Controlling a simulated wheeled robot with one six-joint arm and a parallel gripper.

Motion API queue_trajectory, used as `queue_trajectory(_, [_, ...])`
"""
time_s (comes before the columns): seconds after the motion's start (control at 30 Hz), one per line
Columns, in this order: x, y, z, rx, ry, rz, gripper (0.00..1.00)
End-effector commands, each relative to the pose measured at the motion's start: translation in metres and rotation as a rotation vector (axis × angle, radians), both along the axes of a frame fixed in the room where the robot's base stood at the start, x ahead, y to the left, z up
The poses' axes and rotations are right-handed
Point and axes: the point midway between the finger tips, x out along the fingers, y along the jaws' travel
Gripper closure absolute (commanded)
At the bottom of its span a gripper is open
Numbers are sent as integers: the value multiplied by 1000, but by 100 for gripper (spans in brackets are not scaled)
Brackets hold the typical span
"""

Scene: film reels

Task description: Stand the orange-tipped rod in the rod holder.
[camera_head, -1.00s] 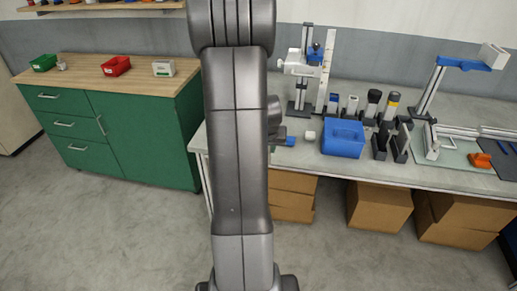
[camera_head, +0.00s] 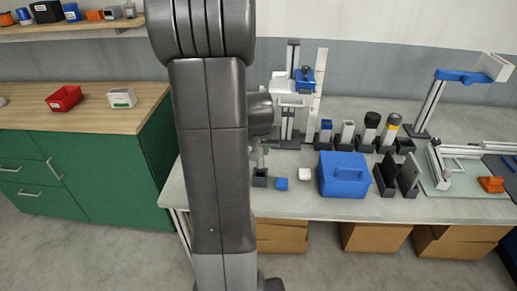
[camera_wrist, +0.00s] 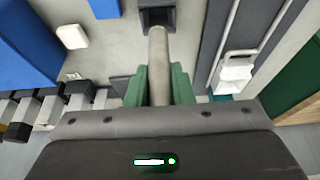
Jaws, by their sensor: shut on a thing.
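In the wrist view my gripper (camera_wrist: 158,76) has its green fingers shut on a plain grey rod (camera_wrist: 157,50). The rod's far end points at a dark square holder (camera_wrist: 157,14) and overlaps its opening in the picture. I cannot tell whether the end is inside. No orange tip shows. In the head view the rod (camera_head: 260,158) appears as a thin upright piece just above the dark holder (camera_head: 260,179) near the bench's front edge. My arm hides most of the gripper there.
A small blue block (camera_head: 281,184), a white piece (camera_head: 305,174) and a big blue box (camera_head: 343,186) stand right of the holder. A tall stand (camera_head: 292,70) rises behind. Dark upright plates (camera_head: 408,176) are farther right. A green cabinet (camera_head: 90,185) stands left.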

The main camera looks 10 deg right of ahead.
Motion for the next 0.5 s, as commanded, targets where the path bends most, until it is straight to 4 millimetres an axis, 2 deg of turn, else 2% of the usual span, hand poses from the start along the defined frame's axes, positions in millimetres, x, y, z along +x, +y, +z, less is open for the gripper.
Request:
queue_trajectory(0.27, [0, 0, -9, 0, 0, -1, 100])
queue_trajectory(0.5, [0, 0, -32, 1, 1, -1, 100])
